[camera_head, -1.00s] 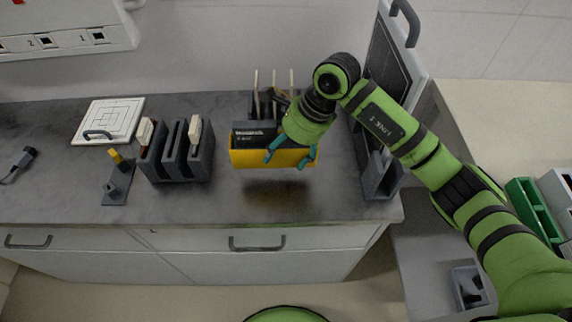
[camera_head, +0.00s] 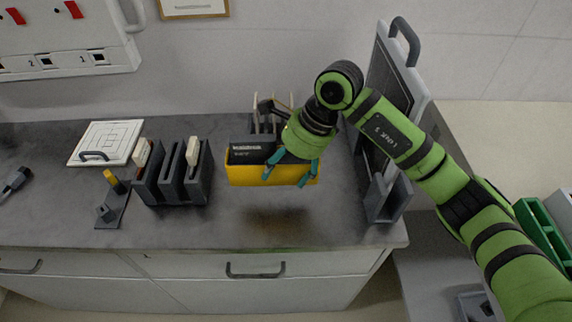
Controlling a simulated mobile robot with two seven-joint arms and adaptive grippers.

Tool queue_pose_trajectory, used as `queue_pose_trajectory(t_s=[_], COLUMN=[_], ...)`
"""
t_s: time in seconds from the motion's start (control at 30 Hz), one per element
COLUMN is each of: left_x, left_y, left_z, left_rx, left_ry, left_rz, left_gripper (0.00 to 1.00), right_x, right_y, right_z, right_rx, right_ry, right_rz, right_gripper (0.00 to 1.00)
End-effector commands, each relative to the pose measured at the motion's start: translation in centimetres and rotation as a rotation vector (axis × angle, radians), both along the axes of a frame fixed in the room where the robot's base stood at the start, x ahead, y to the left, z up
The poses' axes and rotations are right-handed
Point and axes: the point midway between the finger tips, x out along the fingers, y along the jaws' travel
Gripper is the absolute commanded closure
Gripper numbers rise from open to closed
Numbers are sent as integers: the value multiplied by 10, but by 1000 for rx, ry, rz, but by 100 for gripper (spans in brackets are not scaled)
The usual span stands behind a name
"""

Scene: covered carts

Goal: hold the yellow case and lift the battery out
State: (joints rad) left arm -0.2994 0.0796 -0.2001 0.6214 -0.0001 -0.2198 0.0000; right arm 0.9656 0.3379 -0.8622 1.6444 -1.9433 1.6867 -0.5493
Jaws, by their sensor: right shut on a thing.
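The yellow case (camera_head: 245,175) is an open-topped box near the middle of the counter. A dark shadow lies on the counter below it, and it appears raised off the surface. The dark battery (camera_head: 250,153) with white lettering stands in the case, its upper part showing above the yellow rim. My right gripper (camera_head: 286,178) reaches down over the right part of the case, its teal fingers at the case's front and right end. It is shut on the case; the exact contact is partly hidden. My left gripper is out of view.
A dark slotted rack (camera_head: 172,187) stands left of the case. A holder with upright sticks (camera_head: 270,115) is behind it. A tall panel (camera_head: 395,95) and a grey bin (camera_head: 388,200) stand to the right. A white board (camera_head: 106,143) lies at the back left. The counter front is clear.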

Motion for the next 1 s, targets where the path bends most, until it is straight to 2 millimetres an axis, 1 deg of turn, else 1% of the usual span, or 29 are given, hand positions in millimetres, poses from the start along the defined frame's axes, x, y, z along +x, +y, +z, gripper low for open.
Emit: queue_pose_trajectory(t_s=[0.03, 1.0], left_x=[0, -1], left_y=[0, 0], left_z=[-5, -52], left_rx=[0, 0], left_ry=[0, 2], left_rz=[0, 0], left_gripper=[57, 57], right_x=[0, 1], right_y=[0, 0], right_z=[-4, -51], right_rx=[2, 3], right_ry=[-2, -3], right_rz=[0, 0], right_gripper=[63, 63])
